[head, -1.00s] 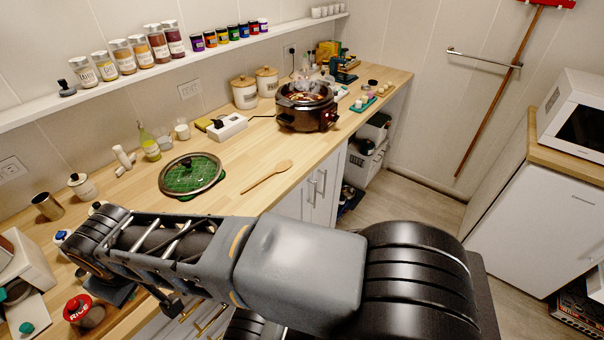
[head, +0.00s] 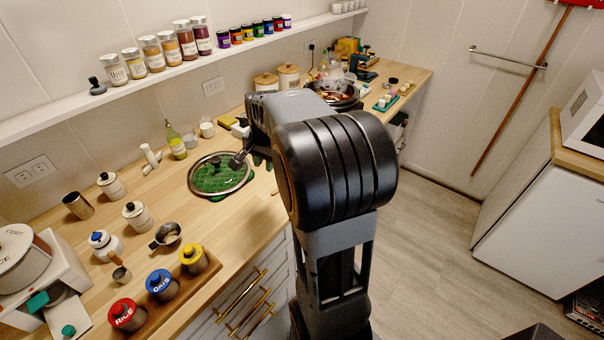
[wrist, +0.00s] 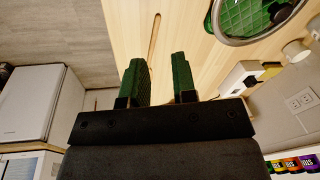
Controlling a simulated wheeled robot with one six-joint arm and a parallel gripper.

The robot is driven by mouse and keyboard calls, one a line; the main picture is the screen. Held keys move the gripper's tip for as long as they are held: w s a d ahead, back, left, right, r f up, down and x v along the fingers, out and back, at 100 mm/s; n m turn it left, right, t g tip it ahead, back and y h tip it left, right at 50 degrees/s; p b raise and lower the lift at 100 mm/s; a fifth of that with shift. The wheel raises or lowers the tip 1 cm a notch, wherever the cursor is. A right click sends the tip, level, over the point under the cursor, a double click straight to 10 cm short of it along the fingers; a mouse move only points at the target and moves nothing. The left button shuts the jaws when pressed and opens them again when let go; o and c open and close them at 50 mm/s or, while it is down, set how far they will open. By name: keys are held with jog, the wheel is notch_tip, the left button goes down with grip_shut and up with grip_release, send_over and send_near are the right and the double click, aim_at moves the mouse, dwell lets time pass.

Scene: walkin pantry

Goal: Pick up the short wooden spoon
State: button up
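The wooden spoon (wrist: 154,37) lies on the light wood counter (wrist: 120,25). In the wrist view its thin handle shows above and between my fingers, running up and down the picture. In the head view my arm hides nearly all of it. My gripper (wrist: 160,77) has two green fingers spread apart with nothing between them. It is open and short of the spoon, apart from it. In the head view my arm hides most of the gripper.
A glass lid with a green mat (head: 220,174) lies left of my arm. A slow cooker (head: 335,92) stands behind it. Red (head: 127,314), blue (head: 162,284) and yellow (head: 193,259) canisters line the front edge. A shelf of jars runs along the wall.

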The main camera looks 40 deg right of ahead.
jog(key=w+d+f+m, duration=0.1)
jog(key=d+f, duration=0.1)
jog(key=f, duration=0.1)
jog(key=w+d+f+m+p, duration=0.1)
jog(key=d+f+m, duration=0.1)
jog(key=d+f, duration=0.1)
jog(key=w+d+f+m, duration=0.1)
jog(key=d+f, duration=0.1)
jog(key=f, duration=0.2)
jog(key=shift+w+d+f+m+g, duration=0.2)
jog(key=shift+d+f+m+g, duration=0.1)
jog(key=shift+d+f+m, duration=0.1)
jog(key=shift+w+a+f+p, duration=0.1)
jog(key=shift+f+p, duration=0.45)
jog(key=shift+f, duration=1.05)
jog(key=shift+w+f+p, duration=0.1)
jog(key=shift+f+p, duration=0.4)
jog(key=shift+f, duration=1.05)
jog(key=shift+c, duration=0.2)
grip_shut()
